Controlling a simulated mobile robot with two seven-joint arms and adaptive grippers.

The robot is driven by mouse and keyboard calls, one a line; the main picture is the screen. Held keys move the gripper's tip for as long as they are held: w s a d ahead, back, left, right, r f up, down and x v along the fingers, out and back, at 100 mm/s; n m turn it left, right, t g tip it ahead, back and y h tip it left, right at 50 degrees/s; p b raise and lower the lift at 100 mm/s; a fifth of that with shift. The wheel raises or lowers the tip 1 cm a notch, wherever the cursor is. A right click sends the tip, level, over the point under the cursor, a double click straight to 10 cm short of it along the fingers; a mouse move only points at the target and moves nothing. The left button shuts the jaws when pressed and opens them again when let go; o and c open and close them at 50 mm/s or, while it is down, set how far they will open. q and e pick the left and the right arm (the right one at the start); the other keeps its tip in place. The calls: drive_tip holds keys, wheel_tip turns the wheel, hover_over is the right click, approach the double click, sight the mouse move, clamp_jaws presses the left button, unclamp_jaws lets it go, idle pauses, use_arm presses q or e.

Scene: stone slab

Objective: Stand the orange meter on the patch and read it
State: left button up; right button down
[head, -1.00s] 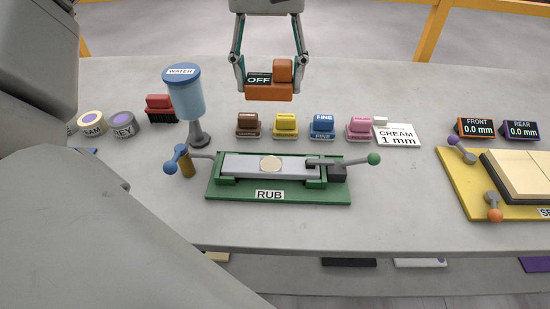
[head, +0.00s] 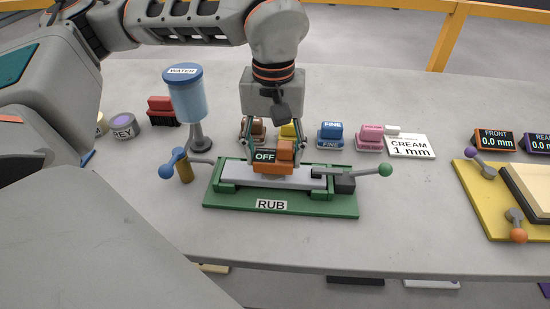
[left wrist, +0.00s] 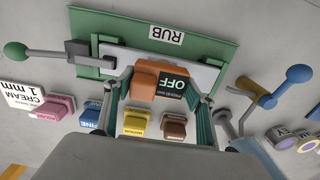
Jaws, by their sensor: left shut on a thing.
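The orange meter (head: 273,164) shows OFF on its dark display and is upright over the middle of the grey slab (head: 235,177) in the green RUB fixture (head: 230,198). My left gripper (head: 275,150) is shut on it from above, one finger at each side. The left wrist view also shows the meter (left wrist: 144,84) between the fingers. The meter hides the round pale patch on the slab. I cannot tell whether its underside touches the slab. My right gripper is not in view.
A blue WATER cup (head: 187,95) on a stand is left of the fixture. Behind are coloured blocks, including the blue FINE block (head: 331,133) and pink one (head: 370,135), and a CREAM 1 mm card (head: 411,146). A green-knobbed clamp lever (head: 385,170) sticks out right.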

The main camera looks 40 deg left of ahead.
use_arm(q)
drive_tip(key=shift+f, duration=1)
drive_tip(key=o, duration=1.2)
